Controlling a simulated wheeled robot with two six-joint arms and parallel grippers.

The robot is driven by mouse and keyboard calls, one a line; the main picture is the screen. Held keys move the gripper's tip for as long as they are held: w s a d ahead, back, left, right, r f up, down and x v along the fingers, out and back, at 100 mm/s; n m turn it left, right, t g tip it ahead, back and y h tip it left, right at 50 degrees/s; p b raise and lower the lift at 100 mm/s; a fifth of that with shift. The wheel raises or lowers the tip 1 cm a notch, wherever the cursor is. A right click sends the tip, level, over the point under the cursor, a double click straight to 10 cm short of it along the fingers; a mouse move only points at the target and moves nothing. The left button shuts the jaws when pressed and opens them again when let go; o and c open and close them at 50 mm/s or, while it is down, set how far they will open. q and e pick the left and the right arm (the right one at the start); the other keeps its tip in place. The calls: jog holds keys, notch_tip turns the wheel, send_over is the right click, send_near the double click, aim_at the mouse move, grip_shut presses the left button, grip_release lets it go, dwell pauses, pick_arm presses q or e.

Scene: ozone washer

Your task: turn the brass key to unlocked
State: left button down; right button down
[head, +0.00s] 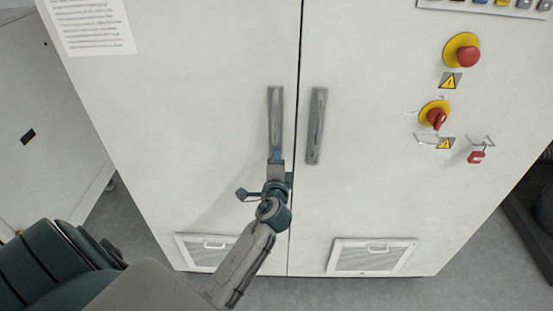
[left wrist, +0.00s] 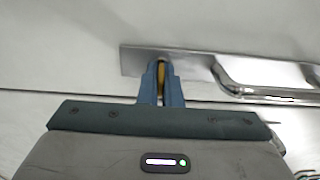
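The brass key (left wrist: 161,70) shows as a thin yellow strip at the lock end of the door handle plate in the left wrist view. My left gripper (left wrist: 161,88) has its two blue fingers on either side of the key, with no clear gap, so it looks shut on it. In the head view my left gripper (head: 276,155) is at the lower end of the left door's handle (head: 275,120). The key is hidden there behind the fingers. How far the key is turned cannot be told. My right gripper is not in view.
The tall white cabinet (head: 190,90) has two closed doors. The right door has its own handle (head: 316,125), a red emergency button (head: 468,57), a red rotary switch (head: 436,117) and a small red padlock (head: 476,157). Vent grilles (head: 372,257) sit low on the doors.

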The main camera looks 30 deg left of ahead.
pick_arm(q)
jog(key=c, duration=1.6)
grip_release()
jog(key=b+v, duration=0.3)
jog(key=v, duration=0.7)
jog(key=shift+s+d, duration=0.2)
jog(key=shift+s, duration=0.15)
